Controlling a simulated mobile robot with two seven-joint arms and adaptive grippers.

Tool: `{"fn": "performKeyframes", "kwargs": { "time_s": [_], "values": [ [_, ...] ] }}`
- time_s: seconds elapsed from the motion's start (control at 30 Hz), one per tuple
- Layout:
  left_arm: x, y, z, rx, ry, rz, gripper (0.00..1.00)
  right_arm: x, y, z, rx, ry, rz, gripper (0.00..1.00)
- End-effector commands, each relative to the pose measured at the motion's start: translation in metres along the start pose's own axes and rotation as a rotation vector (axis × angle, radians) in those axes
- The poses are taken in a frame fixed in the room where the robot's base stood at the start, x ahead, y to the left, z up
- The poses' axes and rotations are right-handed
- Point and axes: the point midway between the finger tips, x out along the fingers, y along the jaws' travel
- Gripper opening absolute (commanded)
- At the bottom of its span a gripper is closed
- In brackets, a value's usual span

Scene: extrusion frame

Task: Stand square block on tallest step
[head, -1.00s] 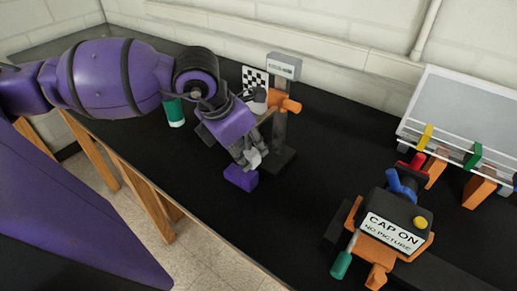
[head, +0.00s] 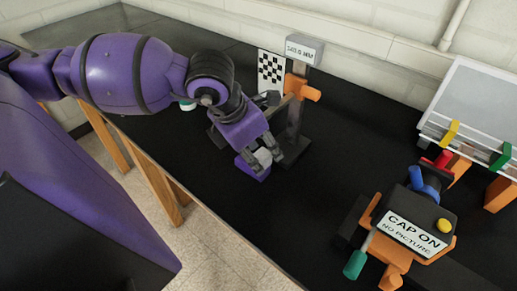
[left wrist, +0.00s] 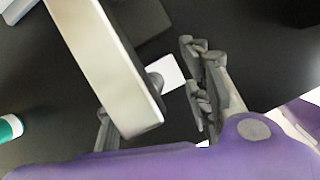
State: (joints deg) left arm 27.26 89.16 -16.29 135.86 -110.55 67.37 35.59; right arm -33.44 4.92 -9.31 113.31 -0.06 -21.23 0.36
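A small purple block (head: 253,174) lies on the black table in the head view. It is the only block I can make out, and I cannot tell its exact shape. My left gripper (head: 260,158) is just above it, with its fingers overlapping the block's top in the picture. In the left wrist view the fingers of my left gripper (left wrist: 152,108) stand apart, and no purple block shows between them. A pale bar (left wrist: 110,65) covers much of the space between the fingers there. I cannot make out any steps. My right gripper is not in view.
A post with a sign (head: 303,50) and an orange clamp (head: 304,88) stands close behind my left gripper. A checkered board (head: 270,72) is behind it. The table's middle is clear.

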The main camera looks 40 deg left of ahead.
Motion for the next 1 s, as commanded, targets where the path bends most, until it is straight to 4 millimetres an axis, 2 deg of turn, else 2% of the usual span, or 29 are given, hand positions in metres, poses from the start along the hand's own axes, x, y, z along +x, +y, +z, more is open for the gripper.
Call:
{"fn": "performKeyframes", "kwargs": {
  "time_s": [0.2,0.33,0.47,0.7,0.83,1.0],
  "values": [
    [-0.001,0.0,0.001,0.0,-0.001,0.001,0.44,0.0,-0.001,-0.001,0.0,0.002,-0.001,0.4],
    [-0.011,0.001,0.003,0.001,-0.003,0.004,0.44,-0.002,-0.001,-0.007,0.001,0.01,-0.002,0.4],
    [-0.034,0.002,0.003,0.003,-0.005,0.006,0.44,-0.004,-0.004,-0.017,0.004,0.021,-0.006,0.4],
    [-0.091,0.001,0.004,0.002,-0.01,0.008,0.44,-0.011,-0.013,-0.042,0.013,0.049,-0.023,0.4],
    [-0.112,0.001,0.004,0.001,-0.009,0.006,0.44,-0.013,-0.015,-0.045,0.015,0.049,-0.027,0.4],
    [-0.124,0.0,0.003,0.001,-0.005,0.002,0.44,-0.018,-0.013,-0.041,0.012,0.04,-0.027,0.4]
  ]
}}
